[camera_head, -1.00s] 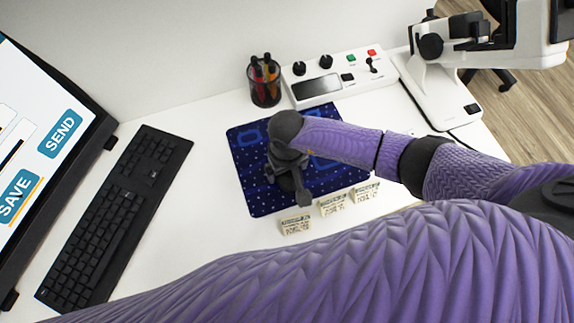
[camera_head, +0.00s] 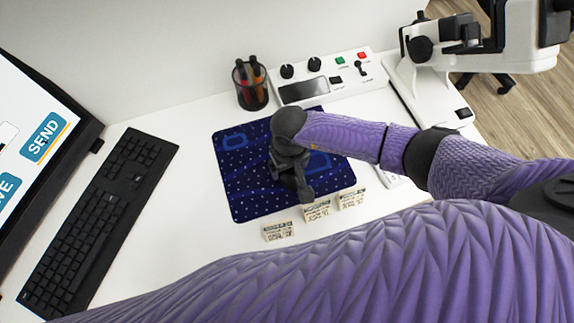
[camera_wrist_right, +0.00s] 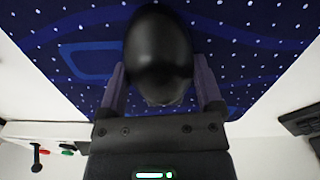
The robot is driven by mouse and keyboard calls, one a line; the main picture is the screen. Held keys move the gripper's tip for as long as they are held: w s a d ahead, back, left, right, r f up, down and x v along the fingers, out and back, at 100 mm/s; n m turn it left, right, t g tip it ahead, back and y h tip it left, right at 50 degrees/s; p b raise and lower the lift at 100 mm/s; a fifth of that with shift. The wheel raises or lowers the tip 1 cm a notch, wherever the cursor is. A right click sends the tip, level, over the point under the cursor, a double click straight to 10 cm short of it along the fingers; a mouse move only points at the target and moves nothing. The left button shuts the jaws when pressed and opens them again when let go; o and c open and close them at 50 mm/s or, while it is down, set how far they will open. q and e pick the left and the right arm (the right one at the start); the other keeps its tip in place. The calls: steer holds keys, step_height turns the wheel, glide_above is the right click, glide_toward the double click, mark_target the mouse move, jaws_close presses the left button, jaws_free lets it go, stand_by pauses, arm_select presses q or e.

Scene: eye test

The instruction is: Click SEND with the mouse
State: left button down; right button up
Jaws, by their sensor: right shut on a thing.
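My right gripper (camera_head: 292,180) is low over the dark blue dotted mouse pad (camera_head: 240,190) on the desk. In the right wrist view its two fingers are shut on the sides of a glossy black mouse (camera_wrist_right: 160,50). In the head view my gripper and wrist mostly hide the mouse. The screen (camera_head: 28,85) at the left shows a blue SEND button (camera_head: 45,137) with an orange edge. A second blue button (camera_head: 5,192), cut off by the picture edge, shows only "VE". I see no pointer on the screen. My left gripper is not in view.
A black keyboard (camera_head: 100,215) lies left of the pad. Three small cream blocks (camera_head: 278,231) stand at its near edge. A pen cup (camera_head: 250,88), a white control box (camera_head: 320,80) and a white stand-like device (camera_head: 430,90) are behind. My purple arm covers the foreground.

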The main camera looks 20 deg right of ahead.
steer(key=shift+d, duration=0.25)
steer(key=o, duration=1)
steer(key=shift+o, duration=0.2)
step_height(320, 180, up, 10)
steer(key=p, duration=0.3)
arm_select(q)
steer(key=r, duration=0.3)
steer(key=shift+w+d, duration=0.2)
